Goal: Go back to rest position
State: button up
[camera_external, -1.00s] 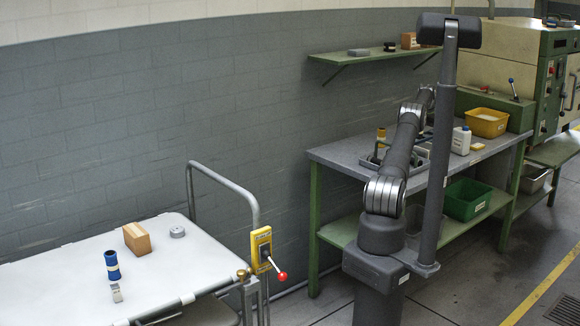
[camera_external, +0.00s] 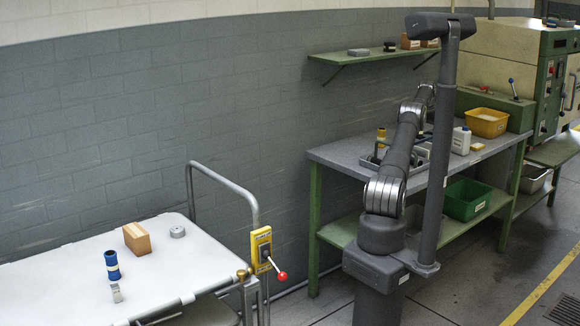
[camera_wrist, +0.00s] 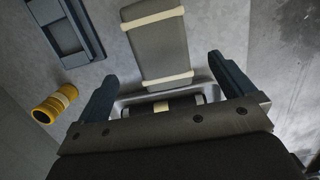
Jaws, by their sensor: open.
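My gripper (camera_wrist: 163,88) is open, with its two dark blue fingers spread wide and nothing between them that it touches. It is above the grey workbench (camera_external: 345,153) and looks down at it. In the external view my arm reaches away over this bench and hides my gripper. Below and between the fingers in the wrist view lies a grey block with two cream bands (camera_wrist: 160,48). Near it, a dark cylinder with a cream band (camera_wrist: 160,106) lies in a light tray, partly hidden by my gripper's body.
A white bottle (camera_external: 461,141) and a yellow bin (camera_external: 487,123) are on the bench. A wall shelf (camera_external: 345,59) is above.

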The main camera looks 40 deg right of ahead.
aim_at(428, 146)
jog(key=f, duration=0.2)
jog(key=d+f, duration=0.1)
jog(key=f, duration=0.5)
jog(key=shift+d+f, duration=0.2)
jog(key=shift+f, duration=0.05)
jog(key=shift+r, duration=1.35)
